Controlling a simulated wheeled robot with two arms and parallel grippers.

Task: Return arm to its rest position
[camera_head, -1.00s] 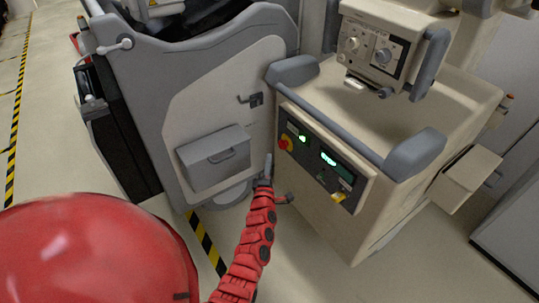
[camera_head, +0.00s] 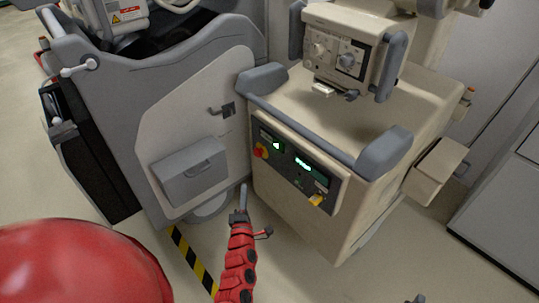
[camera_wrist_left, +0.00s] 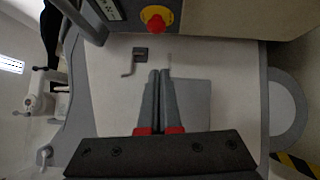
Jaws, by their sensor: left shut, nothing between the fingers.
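My left arm is red and comes up from the bottom of the head view. Its left gripper (camera_head: 243,197) points up, in front of the gap between the grey cart and the beige cart. In the left wrist view the two grey fingers (camera_wrist_left: 160,98) lie side by side, shut and empty. Behind them is the pale side panel of the grey cart. I cannot see my right gripper clearly; only a small dark tip shows at the bottom edge of the head view.
The grey cart (camera_head: 160,110) with a box on its panel stands at left. The beige cart (camera_head: 300,220) stands at right, with a red knob (camera_head: 261,151) on its front; the knob also shows in the left wrist view (camera_wrist_left: 155,20). Striped tape (camera_head: 190,258) marks the floor.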

